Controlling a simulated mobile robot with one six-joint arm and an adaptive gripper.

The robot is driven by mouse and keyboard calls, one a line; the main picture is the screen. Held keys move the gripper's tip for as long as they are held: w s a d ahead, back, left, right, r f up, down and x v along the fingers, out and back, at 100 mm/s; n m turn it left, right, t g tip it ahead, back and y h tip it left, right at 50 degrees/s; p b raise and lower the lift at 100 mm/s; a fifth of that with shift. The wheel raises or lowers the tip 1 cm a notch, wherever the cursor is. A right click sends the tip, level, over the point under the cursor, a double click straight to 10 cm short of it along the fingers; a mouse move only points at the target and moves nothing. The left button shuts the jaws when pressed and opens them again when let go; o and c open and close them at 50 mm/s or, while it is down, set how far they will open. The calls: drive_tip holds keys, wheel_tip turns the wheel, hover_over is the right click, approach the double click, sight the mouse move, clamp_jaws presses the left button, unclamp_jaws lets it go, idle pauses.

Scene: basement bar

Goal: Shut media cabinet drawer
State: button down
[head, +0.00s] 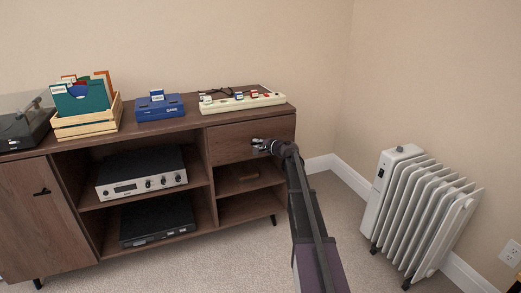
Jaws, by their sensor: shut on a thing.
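The brown wooden media cabinet (205,117) stands against the back wall. Its drawer (228,147) is at the upper right, under the top board. The drawer front looks flush or nearly flush with the cabinet face; a small gap cannot be ruled out. My gripper (261,147) is at the middle of the drawer front, shut on what appears to be the drawer handle, which the gripper mostly hides. My arm reaches in from the lower right and covers part of the right edge of the cabinet.
On top are a turntable (22,126), a wooden record crate (88,125), a blue box (160,108) and a cream power strip (243,102). Open shelves hold a silver receiver (142,178) and a black device (157,222). A white radiator (420,205) stands right; carpet between is clear.

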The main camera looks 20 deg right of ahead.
drive_tip(key=shift+w+r, duration=0.1)
drive_tip(key=shift+w, duration=0.3)
drive_tip(key=c, duration=0.7)
unclamp_jaws()
drive_tip(key=shift+s, duration=0.15)
drive_tip(key=s, duration=2)
drive_tip(key=s+d, duration=0.1)
drive_tip(key=s, duration=0.9)
drive_tip(key=shift+s, duration=0.25)
